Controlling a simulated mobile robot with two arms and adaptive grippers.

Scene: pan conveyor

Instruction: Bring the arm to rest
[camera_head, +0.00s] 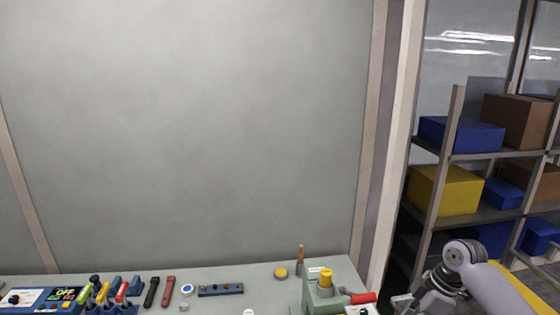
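My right arm comes in at the bottom right, in front of the shelving and beside the right end of the workbench (235,272). Its gripper (404,303) is partly in view at the bottom edge, close to the green machine's red handle. The fingertips are cut off or too small to tell whether it is open or shut, and I see nothing clearly held. My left arm and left gripper are not in view.
On the bench stand a green machine (321,293) with a yellow knob and red handle (362,298), a control panel (38,298), and several small tools. Shelving (450,135) at the right holds blue, yellow and brown boxes. A plain grey wall (185,130) stands behind.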

